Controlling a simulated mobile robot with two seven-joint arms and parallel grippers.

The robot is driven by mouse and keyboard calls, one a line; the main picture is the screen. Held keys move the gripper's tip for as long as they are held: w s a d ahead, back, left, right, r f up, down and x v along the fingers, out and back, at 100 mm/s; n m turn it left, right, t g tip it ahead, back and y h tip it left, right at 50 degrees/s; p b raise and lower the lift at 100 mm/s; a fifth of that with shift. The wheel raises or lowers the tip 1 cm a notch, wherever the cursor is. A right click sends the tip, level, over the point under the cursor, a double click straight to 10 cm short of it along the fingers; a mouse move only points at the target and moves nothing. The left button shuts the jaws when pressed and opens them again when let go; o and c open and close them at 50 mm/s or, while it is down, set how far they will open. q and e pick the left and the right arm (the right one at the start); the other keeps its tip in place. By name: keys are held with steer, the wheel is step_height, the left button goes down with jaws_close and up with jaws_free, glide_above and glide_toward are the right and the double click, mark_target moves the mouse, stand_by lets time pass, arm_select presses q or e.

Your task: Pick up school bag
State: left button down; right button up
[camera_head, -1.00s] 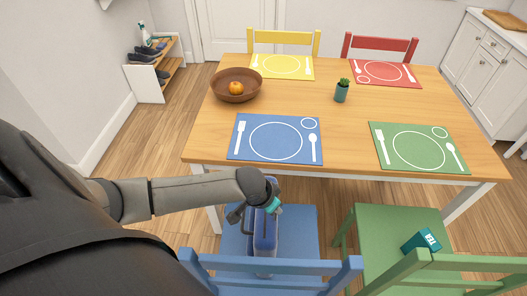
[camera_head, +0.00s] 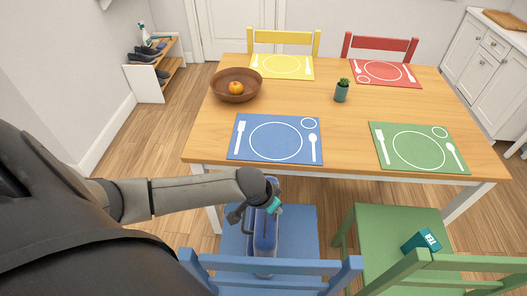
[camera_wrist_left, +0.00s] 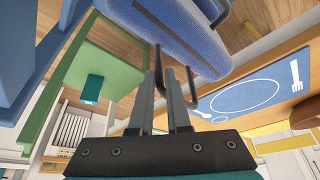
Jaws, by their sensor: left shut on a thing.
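The school bag (camera_head: 264,237) is blue and is at the blue chair (camera_head: 300,230), behind its backrest in the head view. Whether it rests on the seat or hangs just above it I cannot tell. My left gripper (camera_head: 256,209) is at the top of the bag, shut on its dark handle. In the left wrist view the bag (camera_wrist_left: 190,35) fills the top middle, and the gripper fingers (camera_wrist_left: 166,92) reach up to the thin handle loop. My right gripper is not in view.
The wooden table (camera_head: 350,130) is just beyond the chair, with a blue placemat (camera_head: 275,152), a fruit bowl (camera_head: 237,98) and a small plant (camera_head: 342,96). A green chair (camera_head: 375,240) with a teal box (camera_head: 421,242) stands to the right. The blue chair's backrest (camera_head: 270,266) is close in front of the bag.

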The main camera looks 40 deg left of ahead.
arm_select(q)
steer(key=shift+w+r, duration=0.1)
steer(key=shift+w, duration=0.05)
steer(key=shift+r, duration=0.1)
steer(key=shift+r, duration=0.55)
step_height(320, 180, up, 19)
steer(key=p, duration=0.4)
steer(key=w+d+r+n+b, duration=0.1)
steer(key=w+d+b, duration=0.3)
steer(key=b, duration=0.9)
steer(key=d+n, duration=0.1)
steer(key=d, duration=0.2)
steer(key=shift+r+y, duration=0.35)
steer(key=shift+y, duration=0.05)
steer(key=shift+s+a, duration=0.1)
steer(key=shift+a, duration=0.05)
